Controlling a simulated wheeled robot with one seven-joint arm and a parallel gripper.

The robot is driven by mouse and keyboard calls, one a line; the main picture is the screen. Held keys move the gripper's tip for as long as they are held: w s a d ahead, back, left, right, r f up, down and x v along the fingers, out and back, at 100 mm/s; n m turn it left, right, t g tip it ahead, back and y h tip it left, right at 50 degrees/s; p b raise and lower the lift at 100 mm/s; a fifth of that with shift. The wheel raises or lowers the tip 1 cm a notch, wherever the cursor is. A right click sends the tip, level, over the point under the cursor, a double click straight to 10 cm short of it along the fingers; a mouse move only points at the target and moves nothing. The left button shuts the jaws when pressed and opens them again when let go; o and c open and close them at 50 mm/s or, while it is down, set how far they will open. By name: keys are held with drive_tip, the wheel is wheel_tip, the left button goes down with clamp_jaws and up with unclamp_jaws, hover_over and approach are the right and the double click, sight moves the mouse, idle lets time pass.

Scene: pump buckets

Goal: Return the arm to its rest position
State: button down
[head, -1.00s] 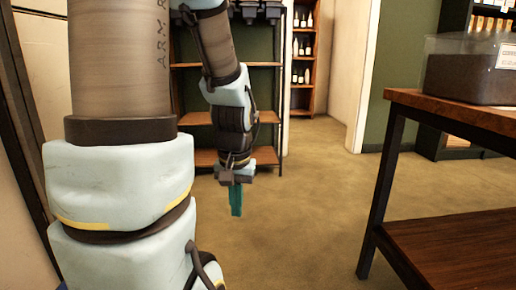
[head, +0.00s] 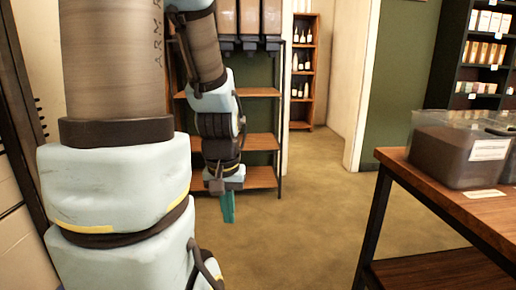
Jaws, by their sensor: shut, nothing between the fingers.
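My gripper (head: 228,207) hangs from my arm in the middle of the head view, with its teal fingers pointing down. The fingers are together and nothing is held between them. It is over open floor, in front of a shelf rack (head: 262,142) and apart from it. My own upper arm fills the left of the view and hides part of that rack.
A wooden table (head: 394,160) with dark legs stands at the right, bearing clear bins (head: 452,150) of brown contents. A bottle shelf (head: 303,75) and a dark shelving unit (head: 481,60) stand farther back. The floor (head: 310,215) between rack and table is clear.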

wheel_tip(320, 180, up, 18)
drive_tip(key=p, duration=1.5)
drive_tip(key=shift+f, duration=0.2)
